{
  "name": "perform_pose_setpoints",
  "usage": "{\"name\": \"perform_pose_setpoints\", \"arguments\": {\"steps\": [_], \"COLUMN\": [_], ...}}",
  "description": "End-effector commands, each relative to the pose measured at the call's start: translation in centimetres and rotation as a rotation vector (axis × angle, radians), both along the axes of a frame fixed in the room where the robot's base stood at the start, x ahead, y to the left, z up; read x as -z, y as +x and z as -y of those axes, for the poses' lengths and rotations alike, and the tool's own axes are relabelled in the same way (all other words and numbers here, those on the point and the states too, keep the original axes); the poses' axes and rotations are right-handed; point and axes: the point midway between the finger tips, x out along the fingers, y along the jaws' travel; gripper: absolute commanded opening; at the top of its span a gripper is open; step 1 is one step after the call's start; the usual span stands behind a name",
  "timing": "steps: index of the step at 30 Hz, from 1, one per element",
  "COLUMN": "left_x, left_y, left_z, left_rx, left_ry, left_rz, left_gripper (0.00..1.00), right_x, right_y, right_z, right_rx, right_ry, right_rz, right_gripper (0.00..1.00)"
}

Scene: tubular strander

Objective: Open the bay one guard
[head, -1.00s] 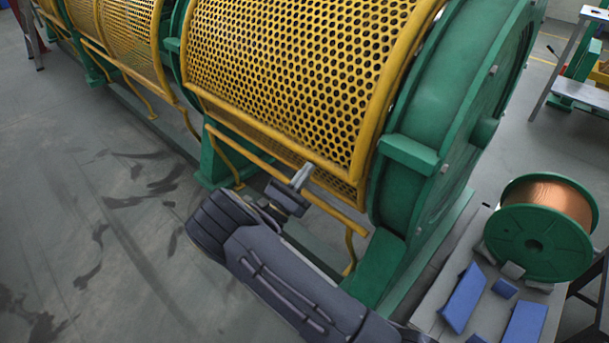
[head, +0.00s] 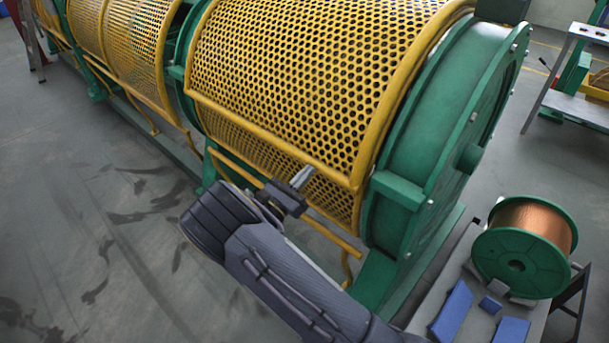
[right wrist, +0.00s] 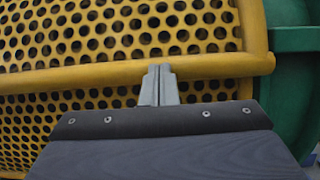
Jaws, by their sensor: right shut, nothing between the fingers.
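The bay one guard is most likely the nearest yellow perforated cover (head: 300,70), curved over the drum beside the large green end disc. Its lower yellow bar stands above a fixed yellow rail (head: 325,234), with perforated yellow mesh showing between them. My right gripper (head: 302,177) is shut and empty, its tips at the guard's lower bar. In the right wrist view the shut fingers (right wrist: 160,84) overlap the yellow bar (right wrist: 215,67); whether they touch it I cannot tell. My left gripper is out of view.
The green end disc (head: 440,150) and its block (head: 397,190) stand right of the guard. A copper wire spool (head: 525,248) and blue blocks (head: 452,310) are at lower right. Another yellow guard (head: 135,50) is at upper left.

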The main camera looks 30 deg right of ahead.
Motion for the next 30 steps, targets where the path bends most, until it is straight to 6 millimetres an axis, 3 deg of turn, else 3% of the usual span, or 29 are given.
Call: {"name": "perform_pose_setpoints", "arguments": {"steps": [8,14,24,30], "left_x": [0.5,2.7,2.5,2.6], "left_y": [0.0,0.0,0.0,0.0], "left_z": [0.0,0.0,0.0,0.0], "left_rx": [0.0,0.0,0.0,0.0], "left_ry": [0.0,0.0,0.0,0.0], "left_rz": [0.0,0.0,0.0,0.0], "left_gripper": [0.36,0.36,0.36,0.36], "right_x": [0.7,4.1,6.3,7.0], "right_y": [-0.1,-0.6,-2.9,-3.7], "right_z": [0.0,-0.4,-6.9,-8.9], "right_rx": [0.003,0.007,0.002,0.006], "right_ry": [0.0,-0.002,-0.001,0.0], "right_rz": [0.0,-0.003,0.0,0.0], "right_gripper": [0.0,0.0,0.0,0.0]}}
